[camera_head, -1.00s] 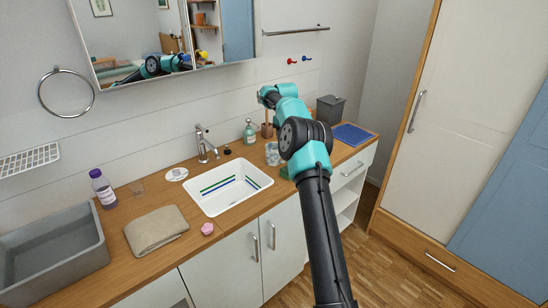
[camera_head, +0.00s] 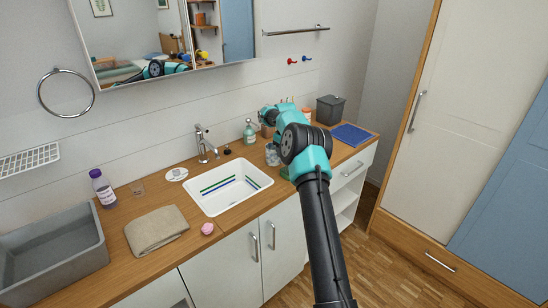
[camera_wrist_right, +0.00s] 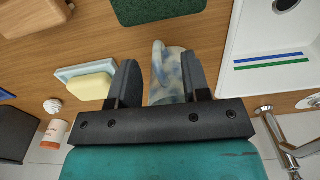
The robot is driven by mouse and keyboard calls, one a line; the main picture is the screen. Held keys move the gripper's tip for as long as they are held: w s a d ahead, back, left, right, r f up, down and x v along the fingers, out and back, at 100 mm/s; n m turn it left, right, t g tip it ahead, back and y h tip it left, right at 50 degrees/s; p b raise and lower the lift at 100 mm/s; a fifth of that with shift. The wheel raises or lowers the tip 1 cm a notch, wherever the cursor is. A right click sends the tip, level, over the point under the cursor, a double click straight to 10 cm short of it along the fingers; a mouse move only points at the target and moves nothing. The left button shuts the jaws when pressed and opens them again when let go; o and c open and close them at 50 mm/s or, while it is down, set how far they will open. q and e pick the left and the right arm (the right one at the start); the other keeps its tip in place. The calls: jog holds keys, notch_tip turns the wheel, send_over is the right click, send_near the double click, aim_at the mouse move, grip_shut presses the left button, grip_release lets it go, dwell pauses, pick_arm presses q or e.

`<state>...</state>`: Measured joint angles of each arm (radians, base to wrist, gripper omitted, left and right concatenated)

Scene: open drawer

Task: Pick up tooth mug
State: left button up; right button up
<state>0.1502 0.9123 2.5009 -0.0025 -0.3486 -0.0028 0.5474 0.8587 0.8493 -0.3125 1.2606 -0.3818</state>
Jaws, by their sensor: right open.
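The tooth mug is pale with mottled blue patches. In the head view the mug (camera_head: 272,155) stands on the wooden counter right of the sink, partly covered by my right arm. In the right wrist view the mug (camera_wrist_right: 167,78) shows between the two dark fingers of my right gripper (camera_wrist_right: 158,62). The gripper is open, with a finger on either side of the mug in the picture. The lower part of the mug in that view is hidden by the gripper body, and I cannot tell whether a finger touches it. My left gripper is not in view.
A blue dish with a yellow block (camera_wrist_right: 90,86) lies close beside one finger. A green pad (camera_wrist_right: 155,8) and the white sink (camera_wrist_right: 235,60) are nearby. A soap bottle (camera_head: 249,132) stands behind the mug, and a grey bin (camera_head: 330,109) stands at the back right.

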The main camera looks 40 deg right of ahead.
jog(key=shift+d+f, duration=0.15)
jog(key=shift+f, duration=1.8)
jog(key=shift+w, duration=0.1)
grip_shut()
